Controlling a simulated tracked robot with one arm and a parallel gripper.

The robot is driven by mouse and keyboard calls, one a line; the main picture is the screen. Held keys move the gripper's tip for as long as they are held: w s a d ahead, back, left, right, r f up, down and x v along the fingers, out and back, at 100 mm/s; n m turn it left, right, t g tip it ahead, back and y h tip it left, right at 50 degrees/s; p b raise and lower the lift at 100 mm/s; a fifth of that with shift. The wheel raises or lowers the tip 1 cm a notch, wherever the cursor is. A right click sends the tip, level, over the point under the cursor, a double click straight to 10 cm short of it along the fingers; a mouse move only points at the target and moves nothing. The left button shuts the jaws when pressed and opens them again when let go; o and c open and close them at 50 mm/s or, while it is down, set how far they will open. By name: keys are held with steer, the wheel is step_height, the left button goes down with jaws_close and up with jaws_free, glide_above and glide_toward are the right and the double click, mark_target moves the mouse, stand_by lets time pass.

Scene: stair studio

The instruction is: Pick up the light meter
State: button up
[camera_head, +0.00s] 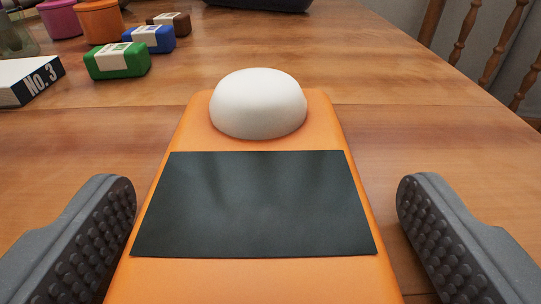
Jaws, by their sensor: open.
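The light meter (255,277) is an orange slab with a white dome at its far end and a dark, blank panel on its top face. It lies on the wooden table in the middle of the view, and its near end is cut off by the bottom edge. My gripper (266,200) is open. Its two grey, studded fingers stand on either side of the meter, one left and one right. The right finger shows a gap to the meter; the left finger is very close to the meter's edge, and I cannot tell whether it touches.
At the back left are a green box (117,61), a blue box (149,39), a brown box (170,23), orange and purple pots, and a white box marked No. 3 (28,78). A dark object (262,4) is at the far edge. The table right of the meter is clear.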

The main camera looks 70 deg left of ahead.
steer(key=shift+r, duration=0.1)
steer(key=c, duration=1.2)
steer(key=shift+c, duration=0.2)
steer(key=shift+r+p, duration=0.25)
steer(key=shift+p, duration=0.45)
